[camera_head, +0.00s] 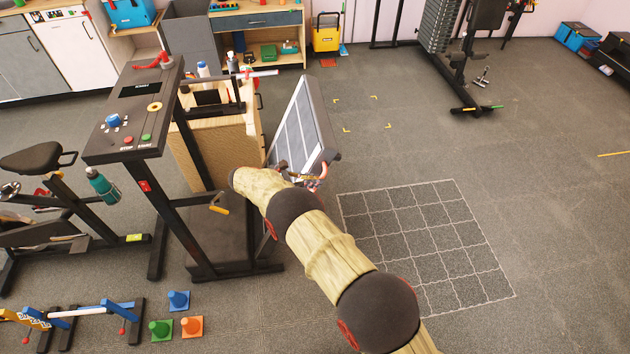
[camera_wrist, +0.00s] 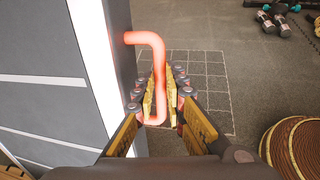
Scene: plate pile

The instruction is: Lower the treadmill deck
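The treadmill stands at left in the head view, with its console (camera_head: 140,90) on dark posts. Its deck (camera_head: 303,125) is folded up, leaning steeply, and fills the left of the wrist view (camera_wrist: 50,105). A red bent handle (camera_wrist: 152,40) sticks out from the deck's edge. My gripper (camera_wrist: 168,75) is at this handle, with its fingers apart and the handle's lower part between them, nearer the left finger. Firm contact cannot be told. In the head view my arm partly hides the gripper (camera_head: 300,172). A yellow-tipped lever (camera_head: 219,208) is low by the treadmill post.
A white-lined floor grid (camera_head: 430,245) lies clear right of the deck. A wooden cabinet (camera_head: 212,145) stands behind the treadmill. An exercise bike (camera_head: 40,160) and small cones (camera_head: 178,300) are at left. In the wrist view, dumbbells (camera_wrist: 275,18) lie at upper right.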

